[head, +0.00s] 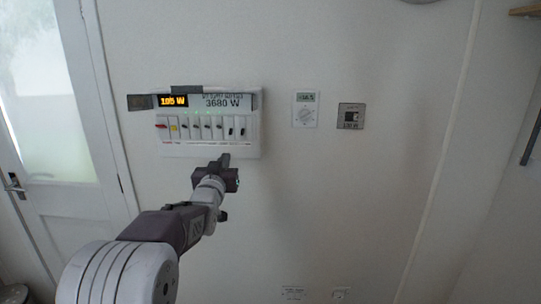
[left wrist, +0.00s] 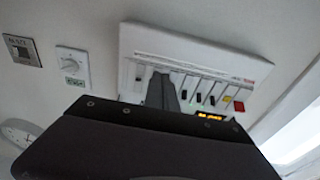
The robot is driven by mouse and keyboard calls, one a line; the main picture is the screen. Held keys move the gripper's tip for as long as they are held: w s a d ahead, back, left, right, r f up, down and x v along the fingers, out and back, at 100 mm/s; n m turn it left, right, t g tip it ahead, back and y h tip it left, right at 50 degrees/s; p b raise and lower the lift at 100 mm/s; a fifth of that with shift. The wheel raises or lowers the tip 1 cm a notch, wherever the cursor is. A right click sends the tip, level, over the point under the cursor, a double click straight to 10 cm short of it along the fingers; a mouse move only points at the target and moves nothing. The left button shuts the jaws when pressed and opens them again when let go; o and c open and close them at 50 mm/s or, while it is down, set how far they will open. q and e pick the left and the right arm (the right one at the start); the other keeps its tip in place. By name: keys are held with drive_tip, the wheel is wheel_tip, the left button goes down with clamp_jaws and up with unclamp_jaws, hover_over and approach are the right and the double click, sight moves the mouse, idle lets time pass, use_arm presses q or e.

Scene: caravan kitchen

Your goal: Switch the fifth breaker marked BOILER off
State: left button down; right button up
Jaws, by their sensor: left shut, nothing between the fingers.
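The white breaker panel (head: 168,150) hangs on the wall, with a row of breakers, a red switch and a yellow button at its left. Green lights show above several middle breakers. I make out none above the two rightmost ones, whose dark levers (head: 235,132) sit lower. The BOILER marking is too small to read. My left gripper (head: 225,158) is shut and empty, its tip at the panel's lower edge. In the left wrist view the panel (left wrist: 190,48) appears upside down, and the gripper's fingers (left wrist: 162,90) hide part of the row. I cannot tell whether they touch a breaker.
An amber display (head: 173,101) on the panel reads about 105 W. A white thermostat (head: 305,108) and a grey wall plate (head: 351,116) are to the right. A door (head: 60,150) stands at the left. The wall below the thermostat is bare down to low sockets (head: 292,293).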

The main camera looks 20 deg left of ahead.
use_arm(q)
drive_tip(key=s+d+f+m+g+h+p, duration=0.1)
drive_tip(key=d+f+m+g+h+p, duration=0.2)
drive_tip(key=d, duration=0.6)
drive_tip(key=s+d+f+g+h, duration=0.1)
drive_tip(key=s+d+f+g, duration=0.1)
drive_tip(key=s+f, duration=0.35)
drive_tip(key=s+d+f+g, duration=0.2)
drive_tip(key=d+f, duration=0.1)
drive_tip(key=f, duration=0.5)
drive_tip(key=s+f+g, duration=0.5)
drive_tip(key=s+f, duration=0.3)
drive_tip(key=s, duration=0.3)
drive_tip(key=s+d+f+g, duration=0.1)
drive_tip(key=s+f+g, duration=0.4)
drive_tip(key=s, duration=0.7)
wheel_tip(320, 180, down, 3)
drive_tip(key=shift+s+r+n+g+h+p, duration=0.15)
drive_tip(key=shift+s+n+g+h+p, duration=0.1)
drive_tip(key=shift+n+g+h+p, duration=0.05)
